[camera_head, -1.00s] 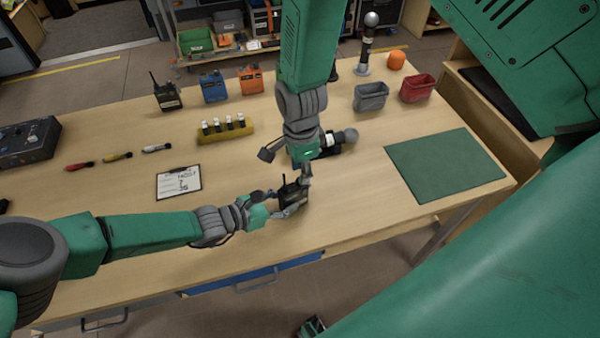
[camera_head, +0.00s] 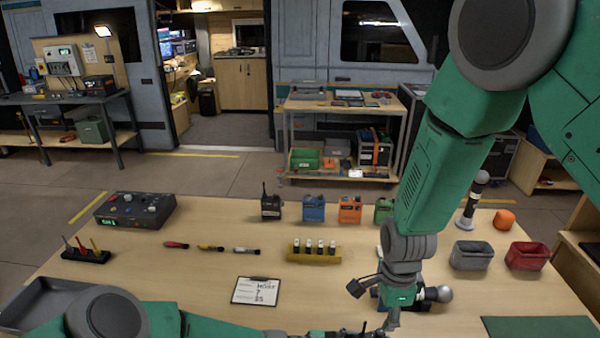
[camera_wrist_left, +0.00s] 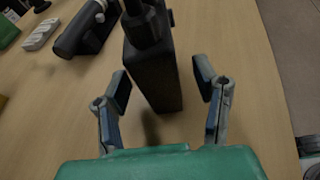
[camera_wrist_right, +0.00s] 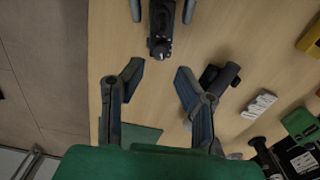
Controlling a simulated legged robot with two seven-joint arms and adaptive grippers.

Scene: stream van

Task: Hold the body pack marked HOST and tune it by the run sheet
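A black body pack (camera_wrist_left: 155,75) stands between my left gripper's fingers (camera_wrist_left: 162,82). Gaps show between fingers and pack, so the gripper is open around it. The right wrist view shows the pack (camera_wrist_right: 163,25) from above; no HOST label is readable. My right gripper (camera_wrist_right: 160,76) is open and empty, pointing towards the pack. In the head view, my right gripper (camera_head: 393,320) is low at the front, while the left is mostly cut off below. The run sheet (camera_head: 255,291) lies on a clipboard; it seems to read HOST with figures below, not all legible.
Black (camera_head: 270,206), blue (camera_head: 313,208) and orange (camera_head: 350,209) packs stand at the back. A microphone (camera_head: 438,294) lies near my right gripper. A yellow battery holder (camera_head: 314,254), marker-like sticks (camera_head: 210,248), a console (camera_head: 135,210) and grey (camera_head: 471,257) and red (camera_head: 527,257) bins share the table.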

